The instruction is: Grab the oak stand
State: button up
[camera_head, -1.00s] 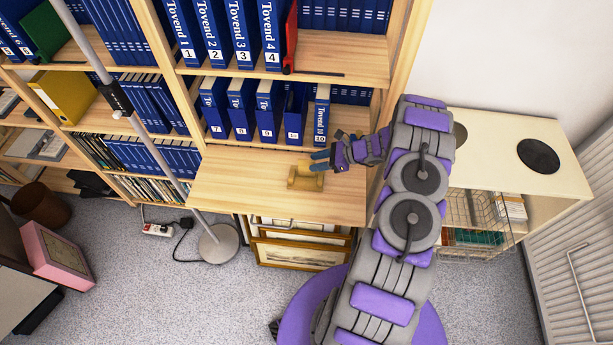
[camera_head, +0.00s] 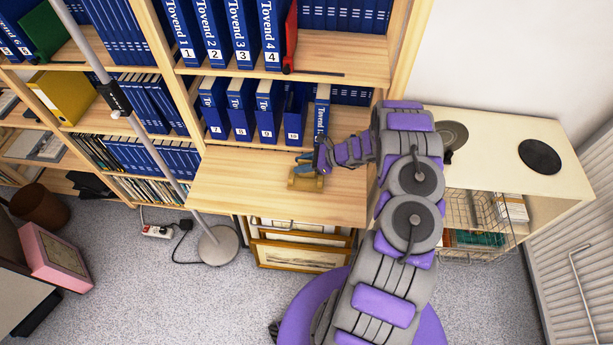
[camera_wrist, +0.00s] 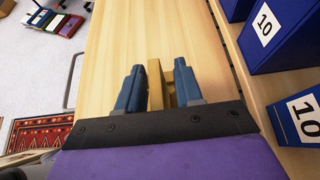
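The oak stand (camera_head: 306,182) is a small light-wood piece on the pull-out wooden shelf (camera_head: 235,190) of the bookcase. In the wrist view the stand (camera_wrist: 155,84) shows between the two blue fingers of my gripper (camera_wrist: 158,82). The fingers are apart, with a gap visible on the right side of the stand; contact on the left finger is hard to tell. In the head view my gripper (camera_head: 307,162) is right over the stand and hides its upper part.
Blue numbered binders (camera_head: 240,108) stand on the shelf behind. Framed prints (camera_head: 300,250) lean under the pull-out shelf. A lamp pole (camera_head: 150,140) rises at left, and a cream cabinet (camera_head: 500,160) stands at right. The shelf surface left of the stand is clear.

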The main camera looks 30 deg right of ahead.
grip_shut()
dwell(0.3)
jog(key=shift+r, duration=0.15)
